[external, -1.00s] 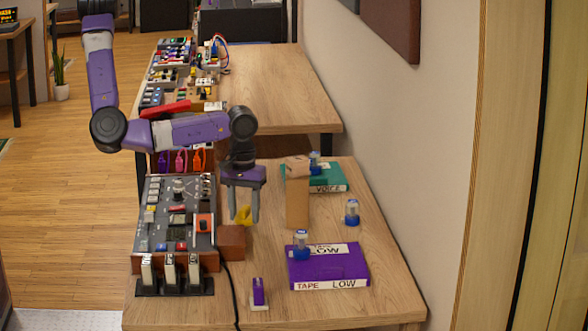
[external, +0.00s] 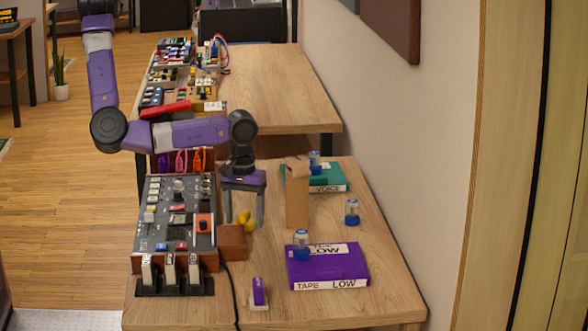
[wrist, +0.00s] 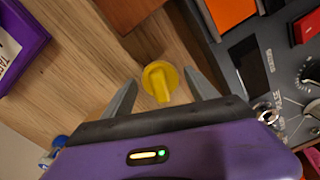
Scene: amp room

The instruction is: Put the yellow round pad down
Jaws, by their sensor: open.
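The yellow round pad (external: 246,221) is a small round piece with a raised bar across it. In the external view it shows near the table, just behind the brown block. In the wrist view the pad (wrist: 160,81) lies between the two fingertips over bare wood, with a visible gap to each finger. My gripper (external: 244,222) is open around it, fingers pointing down, and holds nothing. The pad's underside is hidden, so its contact with the table cannot be seen directly.
A brown block (external: 232,243) sits close by, beside the control panel (external: 174,219). A tall cardboard-coloured block (external: 297,202) stands to the right. Bare table lies between.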

